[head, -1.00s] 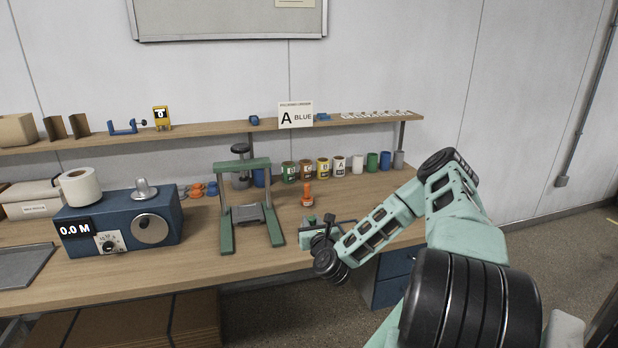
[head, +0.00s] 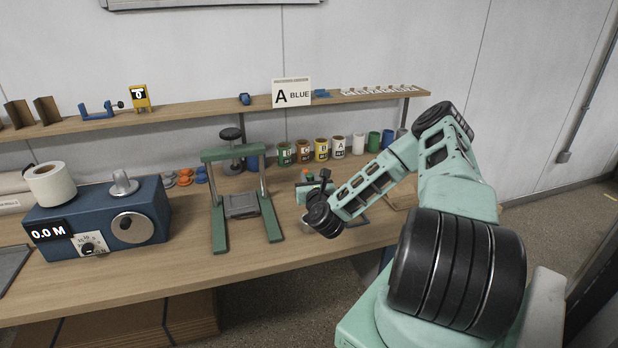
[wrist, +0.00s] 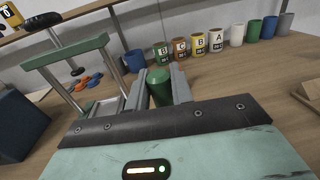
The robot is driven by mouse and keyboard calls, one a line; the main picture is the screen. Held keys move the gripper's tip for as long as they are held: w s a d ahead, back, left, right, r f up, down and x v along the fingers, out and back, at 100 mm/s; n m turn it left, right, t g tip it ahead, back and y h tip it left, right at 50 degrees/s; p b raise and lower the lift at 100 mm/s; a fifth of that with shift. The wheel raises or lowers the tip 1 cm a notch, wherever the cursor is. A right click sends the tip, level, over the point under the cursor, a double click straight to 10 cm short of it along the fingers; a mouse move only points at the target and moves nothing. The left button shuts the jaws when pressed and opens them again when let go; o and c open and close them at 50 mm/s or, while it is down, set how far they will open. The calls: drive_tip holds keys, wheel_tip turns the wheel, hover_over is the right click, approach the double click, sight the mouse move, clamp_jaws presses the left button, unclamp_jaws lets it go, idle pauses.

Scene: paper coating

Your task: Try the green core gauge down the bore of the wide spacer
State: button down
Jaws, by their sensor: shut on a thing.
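My gripper (wrist: 159,78) is shut on a green cylinder (wrist: 160,94), which looks like the green core gauge, in the wrist view. The cylinder sits between the two grey fingers and points away over the bench. In the head view my gripper is small and partly hidden by my wrist, above the bench to the right of the green stand. Low round orange, blue and grey pieces (head: 184,178) lie left of the stand. I cannot tell which piece is the wide spacer, and no bore shows clearly.
The green stand (head: 218,232) is close on the left of my gripper. Several labelled cups (head: 321,149) and plain cups (head: 373,141) line the back. A blue counter machine (head: 150,205) stands at left. Open bench lies in front of the cups.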

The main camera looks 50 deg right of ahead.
drive_tip(key=shift+s+f+b, duration=0.1)
drive_tip(key=shift+b, duration=0.2)
drive_tip(key=shift+a+f+b, duration=0.1)
drive_tip(key=shift+f+b, duration=2.3)
drive_tip(key=shift+f, duration=0.4)
drive_tip(key=shift+f+b, duration=2.65)
drive_tip(key=shift+b, duration=0.05)
drive_tip(key=c, duration=1.1)
unclamp_jaws()
drive_tip(key=shift+c, duration=0.2)
drive_tip(key=v, duration=1.7)
drive_tip(key=shift+s+a+b, duration=0.15)
drive_tip(key=shift+b, duration=0.3)
